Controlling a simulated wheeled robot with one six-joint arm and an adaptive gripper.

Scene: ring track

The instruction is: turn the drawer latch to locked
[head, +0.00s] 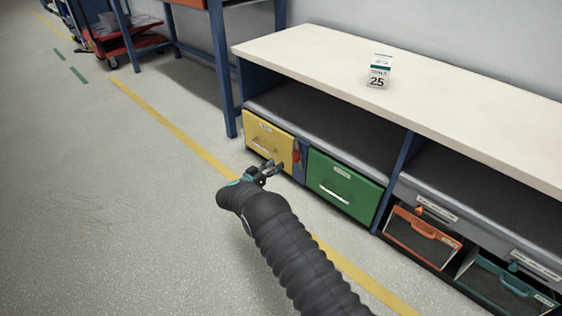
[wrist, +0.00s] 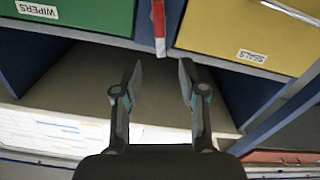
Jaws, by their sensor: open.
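The red latch (head: 296,154) sits on the blue upright between the yellow drawer (head: 268,142) and the green drawer (head: 345,186). In the wrist view the latch (wrist: 158,24) is a narrow red bar with a pale end, at the top middle and partly cut off by the frame. Both drawers look shut. In the head view my gripper (head: 266,171) is in front of the yellow drawer.
The bench (head: 330,60) has a pale top with a sign marked 25 (head: 378,76). An orange bin (head: 422,236) and a teal bin (head: 505,290) sit at the right. A red cart (head: 125,38) stands far back. The floor at left is clear.

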